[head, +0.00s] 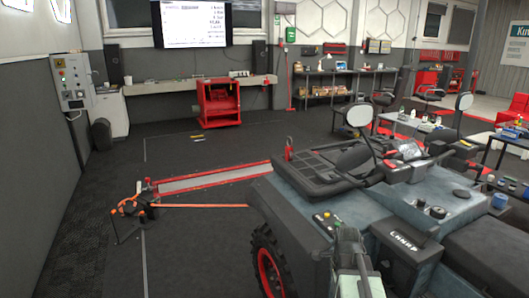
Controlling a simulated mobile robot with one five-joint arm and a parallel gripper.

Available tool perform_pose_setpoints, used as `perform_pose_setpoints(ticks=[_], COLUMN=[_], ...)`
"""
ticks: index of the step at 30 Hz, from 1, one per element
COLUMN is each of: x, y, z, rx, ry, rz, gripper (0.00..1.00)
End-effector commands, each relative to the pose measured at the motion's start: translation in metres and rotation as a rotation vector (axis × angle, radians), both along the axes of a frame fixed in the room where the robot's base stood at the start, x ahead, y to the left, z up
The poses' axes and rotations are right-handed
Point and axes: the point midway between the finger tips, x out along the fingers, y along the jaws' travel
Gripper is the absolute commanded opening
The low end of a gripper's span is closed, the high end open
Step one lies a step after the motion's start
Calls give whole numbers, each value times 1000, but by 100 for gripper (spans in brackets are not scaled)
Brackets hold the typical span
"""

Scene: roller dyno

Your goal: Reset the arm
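A grey and pale part (352,262), probably the end of my arm with my gripper, rises from the bottom edge, right of centre. It stands in front of the vehicle's side in this view. No separate fingertips can be made out, so I cannot tell whether my gripper is open or shut. Nothing is clearly seen held in it.
A grey-blue vehicle (330,208) with mirrors and red-rimmed wheels fills the lower right, close by. A red-edged floor strip (215,177) and an orange bar (200,206) lie left of it. A red machine (219,103) stands behind.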

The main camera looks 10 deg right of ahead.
Motion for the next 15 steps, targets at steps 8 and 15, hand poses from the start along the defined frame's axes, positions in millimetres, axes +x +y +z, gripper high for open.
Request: perform_pose_setpoints(ticks=[8, 15], x=[-9, -17], y=[145, 146], z=[20, 18], rx=[0, 1], ry=[2, 1], rz=[977, 1561], gripper=[49, 49])
